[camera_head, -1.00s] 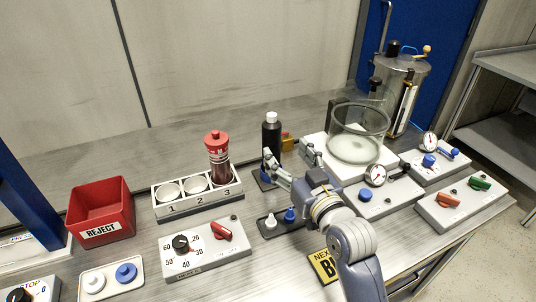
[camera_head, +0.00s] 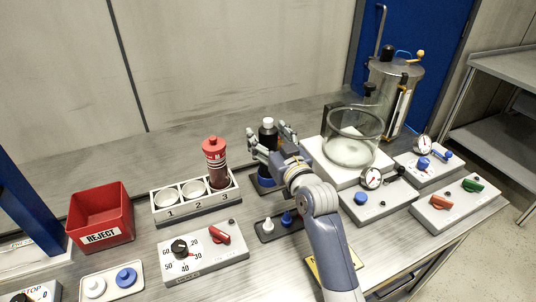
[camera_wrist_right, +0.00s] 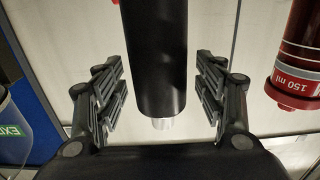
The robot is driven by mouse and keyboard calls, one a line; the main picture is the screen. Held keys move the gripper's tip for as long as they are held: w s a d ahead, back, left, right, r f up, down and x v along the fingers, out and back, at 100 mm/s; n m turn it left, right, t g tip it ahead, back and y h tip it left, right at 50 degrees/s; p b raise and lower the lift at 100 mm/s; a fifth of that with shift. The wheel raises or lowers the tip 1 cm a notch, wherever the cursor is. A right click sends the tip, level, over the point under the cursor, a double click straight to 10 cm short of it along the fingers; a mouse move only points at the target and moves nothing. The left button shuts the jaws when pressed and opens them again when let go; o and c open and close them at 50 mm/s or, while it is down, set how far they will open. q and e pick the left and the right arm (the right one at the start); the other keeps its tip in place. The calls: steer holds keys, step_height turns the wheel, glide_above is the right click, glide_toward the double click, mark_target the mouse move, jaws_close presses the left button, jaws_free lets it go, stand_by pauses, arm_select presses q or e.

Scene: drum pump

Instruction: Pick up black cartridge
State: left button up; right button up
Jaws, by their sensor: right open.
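In the right wrist view the cartridge (camera_wrist_right: 155,55) sits between the two open fingers of the gripper (camera_wrist_right: 160,95), with a visible gap on each side. My left gripper is not in view.
A red cartridge (camera_head: 215,165) stands in slot 3 of the numbered white rack (camera_head: 196,208), just left of my gripper. A glass vessel (camera_head: 353,140) and gauge panels stand to the right. A red reject bin (camera_head: 101,214) is at the left.

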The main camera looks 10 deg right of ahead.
steer(key=shift+c, duration=0.6)
steer(key=shift+r, duration=0.1)
jaws_close()
